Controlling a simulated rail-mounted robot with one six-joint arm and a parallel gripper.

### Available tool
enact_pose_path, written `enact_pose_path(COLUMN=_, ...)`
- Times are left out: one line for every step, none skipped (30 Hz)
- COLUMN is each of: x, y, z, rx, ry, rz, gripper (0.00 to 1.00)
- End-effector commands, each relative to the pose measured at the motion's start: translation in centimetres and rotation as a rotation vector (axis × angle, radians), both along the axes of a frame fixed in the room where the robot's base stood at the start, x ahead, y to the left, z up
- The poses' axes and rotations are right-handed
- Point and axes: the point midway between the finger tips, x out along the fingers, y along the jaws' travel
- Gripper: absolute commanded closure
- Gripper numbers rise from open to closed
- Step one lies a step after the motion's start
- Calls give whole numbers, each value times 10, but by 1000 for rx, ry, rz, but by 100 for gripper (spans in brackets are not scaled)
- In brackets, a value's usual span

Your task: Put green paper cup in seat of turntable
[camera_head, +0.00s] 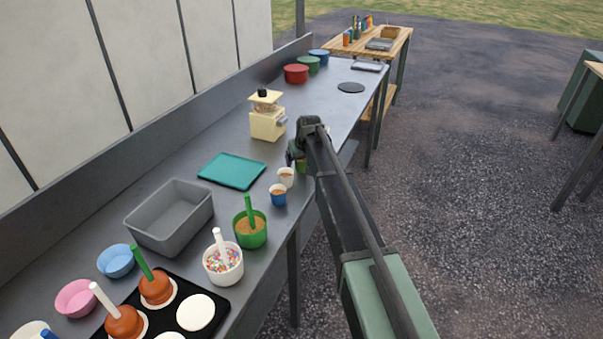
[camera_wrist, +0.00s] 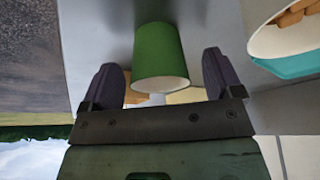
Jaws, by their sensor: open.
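The green paper cup (camera_wrist: 160,55) is between the two dark fingers of my gripper (camera_wrist: 162,78) in the wrist view. The fingers are open, with a gap on each side of the cup. In the head view my gripper (camera_head: 300,153) is low over the counter's front edge and hides most of the cup, leaving a small green part (camera_head: 301,166) showing. A flat dark disc (camera_head: 351,87) lies farther along the counter; it may be the turntable, but I cannot make out a seat on it.
Red, green and blue tubs (camera_head: 296,74) stand at the far end. The counter around the disc is clear.

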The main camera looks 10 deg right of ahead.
Motion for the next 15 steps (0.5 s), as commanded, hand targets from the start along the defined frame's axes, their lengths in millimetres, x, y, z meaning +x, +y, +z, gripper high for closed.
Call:
enact_pose_path(x=2, y=0, z=-6, rx=0, ry=0, rz=0, gripper=14)
enact_pose_path(x=1, y=0, z=-5, rx=0, ry=0, rz=0, gripper=14)
enact_pose_path(x=1, y=0, z=-3, rx=0, ry=0, rz=0, gripper=14)
enact_pose_path(x=1, y=0, z=-2, rx=0, ry=0, rz=0, gripper=14)
enact_pose_path(x=1, y=0, z=-2, rx=0, ry=0, rz=0, gripper=14)
enact_pose_path(x=1, y=0, z=-2, rx=0, ry=0, rz=0, gripper=14)
enact_pose_path(x=1, y=0, z=-2, rx=0, ry=0, rz=0, gripper=19)
enact_pose_path(x=1, y=0, z=-2, rx=0, ry=0, rz=0, gripper=23)
enact_pose_path(x=1, y=0, z=-2, rx=0, ry=0, rz=0, gripper=30)
enact_pose_path(x=1, y=0, z=-2, rx=0, ry=0, rz=0, gripper=34)
enact_pose_path(x=1, y=0, z=-2, rx=0, ry=0, rz=0, gripper=39)
enact_pose_path(x=1, y=0, z=-2, rx=0, ry=0, rz=0, gripper=45)
enact_pose_path(x=1, y=0, z=-2, rx=0, ry=0, rz=0, gripper=49)
enact_pose_path(x=1, y=0, z=-2, rx=0, ry=0, rz=0, gripper=54)
enact_pose_path(x=1, y=0, z=-2, rx=0, ry=0, rz=0, gripper=60)
